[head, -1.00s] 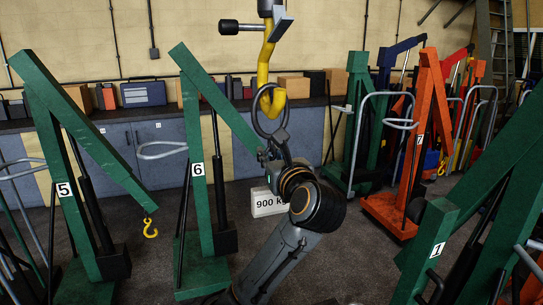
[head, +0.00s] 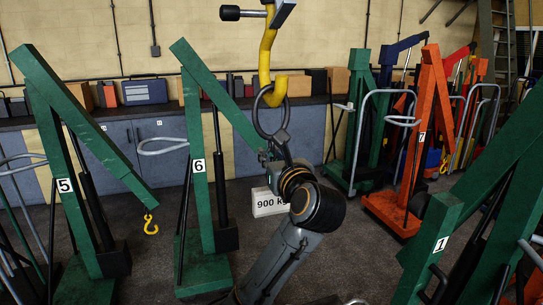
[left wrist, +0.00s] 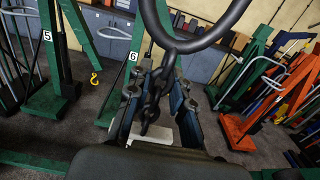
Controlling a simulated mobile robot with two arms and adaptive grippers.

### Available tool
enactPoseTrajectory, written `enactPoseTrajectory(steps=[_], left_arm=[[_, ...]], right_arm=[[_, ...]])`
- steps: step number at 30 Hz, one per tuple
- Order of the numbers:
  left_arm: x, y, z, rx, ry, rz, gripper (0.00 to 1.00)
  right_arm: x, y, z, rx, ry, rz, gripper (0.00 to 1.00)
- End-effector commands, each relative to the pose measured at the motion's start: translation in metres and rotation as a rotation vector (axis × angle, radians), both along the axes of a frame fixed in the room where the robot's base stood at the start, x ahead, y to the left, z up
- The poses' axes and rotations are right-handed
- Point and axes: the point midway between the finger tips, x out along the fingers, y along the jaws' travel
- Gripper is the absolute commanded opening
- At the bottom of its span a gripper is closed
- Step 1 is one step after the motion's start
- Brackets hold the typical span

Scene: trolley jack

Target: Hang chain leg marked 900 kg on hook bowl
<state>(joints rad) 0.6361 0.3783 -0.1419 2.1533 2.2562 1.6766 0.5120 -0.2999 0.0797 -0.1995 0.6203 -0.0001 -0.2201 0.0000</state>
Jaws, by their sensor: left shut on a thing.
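The yellow hook (head: 266,62) hangs at top centre in the head view, its bowl low and open to the right. The dark ring (head: 286,128) of the chain leg overlaps the bowl; I cannot tell for sure whether it is around the hook or only in front. My left gripper (head: 274,155) is just below the ring, shut on the chain. In the left wrist view, the chain links (left wrist: 153,98) run between the fingers (left wrist: 160,76), with the ring (left wrist: 190,46) beyond. The white 900 kg tag (head: 267,203) hangs below, partly hidden by my arm. My right gripper is out of view.
Green cranes numbered 5 (head: 66,190) and 6 (head: 199,180) stand on the left, green crane 1 (head: 440,240) at the right front. Orange crane 7 (head: 425,140) stands behind it. A workbench (head: 125,140) runs along the back wall. Floor is open around the tag.

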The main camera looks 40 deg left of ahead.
Motion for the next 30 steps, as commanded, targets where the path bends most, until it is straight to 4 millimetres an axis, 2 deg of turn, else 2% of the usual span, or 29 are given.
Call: enactPoseTrajectory(steps=[8, 9, 12, 23, 26, 30], left_arm=[[0.0, 0.0, 0.002, 0.003, -0.005, 0.0, 0.0], [0.0, 0.0, 0.002, 0.003, -0.005, 0.0, 0.27], [0.0, 0.0, 0.002, 0.003, -0.004, 0.0, 0.48], [-0.001, -0.003, -0.001, -0.002, 0.002, -0.002, 0.48], [-0.005, -0.012, -0.001, -0.003, 0.001, -0.004, 0.48], [-0.017, -0.037, -0.001, -0.004, -0.001, -0.006, 0.48]], right_arm=[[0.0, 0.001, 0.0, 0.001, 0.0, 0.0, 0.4], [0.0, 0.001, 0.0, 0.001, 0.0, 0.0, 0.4], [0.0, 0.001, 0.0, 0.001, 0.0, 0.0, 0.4], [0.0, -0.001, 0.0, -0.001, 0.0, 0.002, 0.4], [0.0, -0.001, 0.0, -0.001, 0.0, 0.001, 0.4], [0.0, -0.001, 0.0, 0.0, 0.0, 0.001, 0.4]])
